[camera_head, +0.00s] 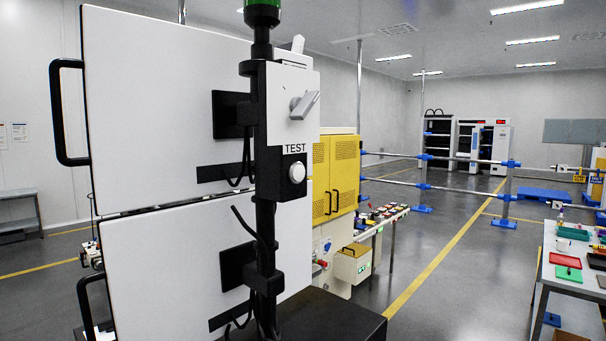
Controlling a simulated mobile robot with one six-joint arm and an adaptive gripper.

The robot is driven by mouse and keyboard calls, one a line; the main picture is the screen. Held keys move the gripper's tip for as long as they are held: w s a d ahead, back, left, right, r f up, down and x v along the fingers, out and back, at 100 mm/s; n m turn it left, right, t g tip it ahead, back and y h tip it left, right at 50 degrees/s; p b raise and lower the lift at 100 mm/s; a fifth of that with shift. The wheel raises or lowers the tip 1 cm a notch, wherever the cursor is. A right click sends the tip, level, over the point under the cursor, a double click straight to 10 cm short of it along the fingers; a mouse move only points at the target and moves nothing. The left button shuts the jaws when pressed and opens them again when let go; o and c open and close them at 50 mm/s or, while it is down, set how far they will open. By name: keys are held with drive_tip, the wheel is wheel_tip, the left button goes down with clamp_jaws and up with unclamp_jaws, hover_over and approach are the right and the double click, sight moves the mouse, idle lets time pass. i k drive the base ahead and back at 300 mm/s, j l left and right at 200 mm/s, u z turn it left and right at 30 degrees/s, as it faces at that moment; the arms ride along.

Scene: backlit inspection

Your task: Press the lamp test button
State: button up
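The lamp test button (297,172) is a round white button on a black box, with a label reading TEST (295,148) just above it. The box is on a post in front of large white panels, near the middle of the view. A grey lever or switch handle (304,104) is on the white plate above the label. A green lamp (262,14) tops the post and is cut off by the upper edge. My gripper is not in view, so I cannot see where it is relative to the button.
Two white panels (150,110) with black handles (62,112) fill the left. A black block (330,318) stands below the button. A yellow cabinet (335,175) is behind, right of the post. A table with trays (545,290) is at right. The floor between is mostly clear.

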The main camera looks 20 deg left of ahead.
sight(298, 173)
drive_tip(key=k+j+u, duration=0.1)
drive_tip(key=j+u, duration=0.25)
drive_tip(key=u, duration=0.15)
drive_tip(key=j+u, duration=0.5)
drive_tip(key=k+l, duration=0.05)
drive_tip(key=l, duration=0.05)
